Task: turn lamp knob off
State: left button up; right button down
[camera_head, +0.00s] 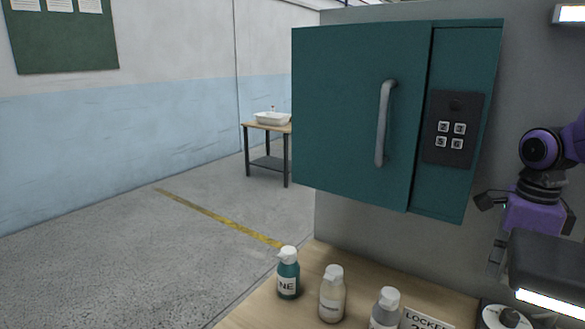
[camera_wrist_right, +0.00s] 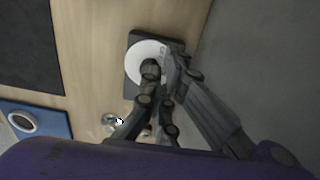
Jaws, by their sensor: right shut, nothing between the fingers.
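The lamp knob (camera_head: 508,318) is a dark knob on a white dial, cut by the bottom edge of the head view at the right. In the right wrist view the white dial (camera_wrist_right: 143,54) sits on a dark square base. The black lamp head (camera_head: 548,262) has a bright white strip along its lower edge. My right gripper (camera_wrist_right: 158,72) is shut and empty, its fingertips overlapping the dial in the wrist view. Contact with the knob cannot be told. In the head view the lamp head partly hides this gripper. My left gripper is not in view.
A teal cabinet (camera_head: 350,110) with a keypad hangs above. The wrist view shows a blue square with a white ring (camera_wrist_right: 60,122).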

jog(key=b, duration=0.2)
send_over(493, 316)
jog(key=f, duration=0.5)
jog(key=shift+w+d+f, duration=0.15)
jog(key=shift+w+d, duration=0.15)
jog(key=shift+w, duration=0.1)
jog(key=shift+s+f+b, duration=0.1)
jog(key=shift+f+b, duration=0.3)
jog(key=shift+f, duration=0.1)
jog(key=shift+s, duration=0.15)
jog(key=shift+s+f, duration=0.1)
jog(key=shift+f, duration=0.05)
jog(key=shift+a+f, duration=0.1)
jog(key=shift+a, duration=0.15)
jog(key=shift+s+a, duration=0.2)
jog(key=shift+a, duration=0.05)
jog(key=shift+s+a, duration=0.1)
jog(key=shift+s+a+r, duration=0.2)
jog(key=shift+s+a, duration=0.05)
jog(key=shift+s, duration=0.2)
